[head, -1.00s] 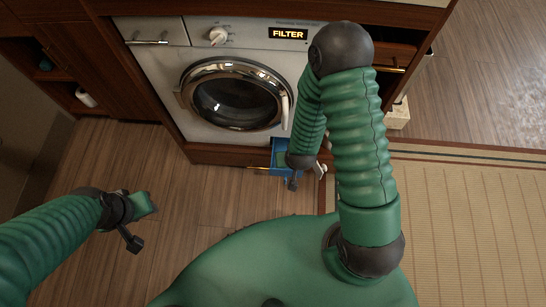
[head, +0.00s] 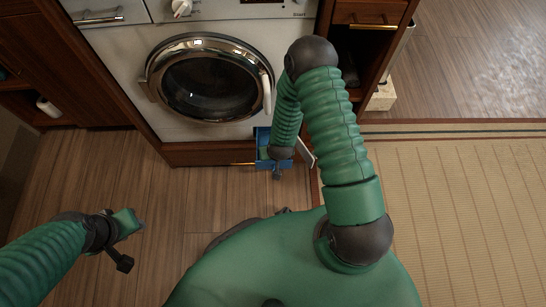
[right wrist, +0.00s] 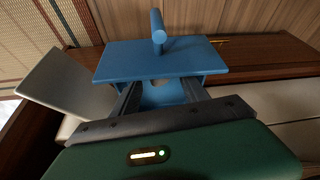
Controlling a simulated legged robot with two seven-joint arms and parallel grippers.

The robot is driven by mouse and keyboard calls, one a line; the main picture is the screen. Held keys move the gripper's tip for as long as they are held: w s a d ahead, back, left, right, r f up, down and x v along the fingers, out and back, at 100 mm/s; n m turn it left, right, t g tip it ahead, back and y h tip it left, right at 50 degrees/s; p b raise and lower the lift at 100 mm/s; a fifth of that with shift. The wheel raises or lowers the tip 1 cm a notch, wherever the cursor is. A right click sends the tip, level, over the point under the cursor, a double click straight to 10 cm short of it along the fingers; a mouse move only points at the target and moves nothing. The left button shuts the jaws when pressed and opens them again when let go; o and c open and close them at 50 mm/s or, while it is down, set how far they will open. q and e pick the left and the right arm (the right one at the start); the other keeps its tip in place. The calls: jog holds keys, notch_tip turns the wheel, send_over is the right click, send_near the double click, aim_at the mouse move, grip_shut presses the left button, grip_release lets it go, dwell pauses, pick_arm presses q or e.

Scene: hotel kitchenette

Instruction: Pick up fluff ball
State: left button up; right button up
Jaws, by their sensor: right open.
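I cannot make out the fluff ball for certain. A blue filter drawer (head: 261,134) sticks out low on the front of the washing machine. It also shows in the right wrist view (right wrist: 160,60), with a round blue handle on its front plate. My right gripper (head: 278,174) is over the drawer. In the right wrist view its two dark fingers (right wrist: 162,88) are apart and reach down into the drawer. A small pale patch lies between them, too unclear to name. My left gripper (head: 126,242) is open and empty above the wooden floor.
The washing machine (head: 125,60) stands between wooden cabinets. A pale hinged flap (right wrist: 68,90) stands open beside the drawer, also visible in the head view (head: 306,150). A straw mat (head: 450,220) lies at right. The wooden floor at left is clear.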

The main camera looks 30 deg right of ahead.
jog(key=shift+w+d+f, duration=0.1)
jog(key=shift+w+f, duration=0.15)
jog(key=shift+f, duration=0.45)
jog(key=shift+r, duration=0.15)
grip_shut()
pick_arm(q)
jog(key=shift+d+f, duration=0.1)
jog(key=shift+f, duration=0.25)
pick_arm(e)
jog(key=shift+r, duration=0.1)
